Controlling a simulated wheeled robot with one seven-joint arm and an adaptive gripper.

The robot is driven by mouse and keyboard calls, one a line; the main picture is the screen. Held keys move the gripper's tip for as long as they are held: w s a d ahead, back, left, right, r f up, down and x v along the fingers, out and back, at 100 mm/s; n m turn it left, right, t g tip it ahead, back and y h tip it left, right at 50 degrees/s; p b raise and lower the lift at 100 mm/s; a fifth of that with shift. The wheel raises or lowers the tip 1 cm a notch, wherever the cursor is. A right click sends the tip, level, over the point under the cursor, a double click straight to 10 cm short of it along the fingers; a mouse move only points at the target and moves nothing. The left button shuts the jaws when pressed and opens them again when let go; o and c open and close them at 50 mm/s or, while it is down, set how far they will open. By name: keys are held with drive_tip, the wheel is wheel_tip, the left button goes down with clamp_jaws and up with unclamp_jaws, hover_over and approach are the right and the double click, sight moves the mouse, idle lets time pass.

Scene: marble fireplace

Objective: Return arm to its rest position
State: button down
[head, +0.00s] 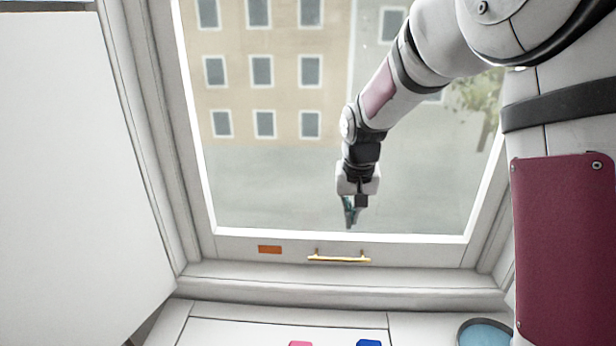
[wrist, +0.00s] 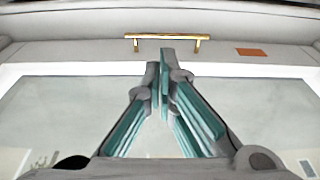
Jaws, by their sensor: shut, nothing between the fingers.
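My arm reaches in from the upper right of the head view, in front of a window. My gripper (head: 349,222) hangs at its end, fingers pointing down, just above the window's lower frame. In the wrist view my gripper (wrist: 164,62) shows its teal-padded fingers closed together at the tips, with nothing between them. A gold handle (head: 340,258) is fixed on the lower window frame below the fingertips in the head view. The handle also shows in the wrist view (wrist: 167,37), beyond the fingertips and apparently apart from them.
A white window frame (head: 230,244) surrounds the glass. An orange-brown rectangle (head: 270,250) sits on it left of the handle. A white panel (head: 75,170) fills the left side. At the bottom are a pink item (head: 300,343), a blue item (head: 369,343) and a round blue-topped object (head: 485,334).

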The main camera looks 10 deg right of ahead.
drive_tip(key=s+d+r+n+t, duration=0.1)
drive_tip(key=s+r+t, duration=0.1)
drive_tip(key=s+r, duration=1.2)
drive_tip(key=s+f+n, duration=0.1)
drive_tip(key=s, duration=1.6)
drive_tip(key=shift+d+t, duration=0.15)
drive_tip(key=shift+t, duration=0.15)
